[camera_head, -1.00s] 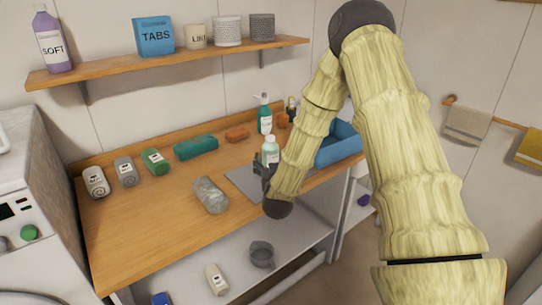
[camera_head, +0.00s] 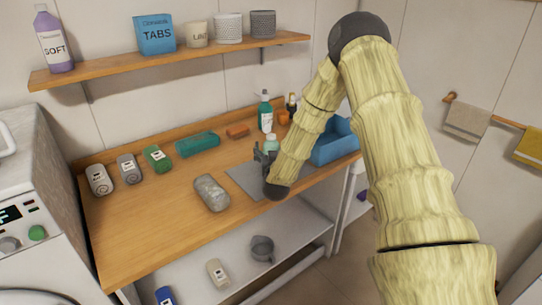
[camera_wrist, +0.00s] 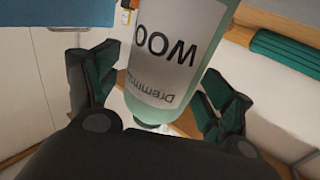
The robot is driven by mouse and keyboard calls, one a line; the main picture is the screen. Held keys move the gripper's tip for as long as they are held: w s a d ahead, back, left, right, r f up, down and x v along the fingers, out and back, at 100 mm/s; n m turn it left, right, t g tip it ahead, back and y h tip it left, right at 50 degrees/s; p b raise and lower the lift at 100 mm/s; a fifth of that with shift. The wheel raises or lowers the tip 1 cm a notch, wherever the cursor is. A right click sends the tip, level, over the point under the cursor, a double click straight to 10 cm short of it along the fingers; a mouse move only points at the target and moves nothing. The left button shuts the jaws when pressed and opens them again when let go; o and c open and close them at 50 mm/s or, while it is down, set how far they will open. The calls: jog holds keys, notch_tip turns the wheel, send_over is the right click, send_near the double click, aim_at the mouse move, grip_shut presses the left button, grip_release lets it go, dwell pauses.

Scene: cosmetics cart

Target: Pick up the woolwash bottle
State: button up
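The woolwash bottle (camera_head: 272,145) is pale green with a white label and a light cap. It stands upright near the grey mat on the wooden top, its lower part hidden behind my gripper. In the wrist view the bottle (camera_wrist: 170,55) fills the space between my fingers, with "WOO" readable on its label. My gripper (camera_head: 264,158) is at the bottle's near side. In the wrist view my gripper (camera_wrist: 162,88) is open, one finger on each side of the bottle. A gap shows on the left; contact on the right cannot be told.
A blue bin (camera_head: 336,142) is close on the right. A grey wrapped bundle (camera_head: 211,193) lies to the left. The front left of the wooden top (camera_head: 150,225) is clear.

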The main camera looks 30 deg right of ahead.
jog(key=c, duration=1)
jog(key=shift+c, duration=0.3)
jog(key=shift+r, duration=0.15)
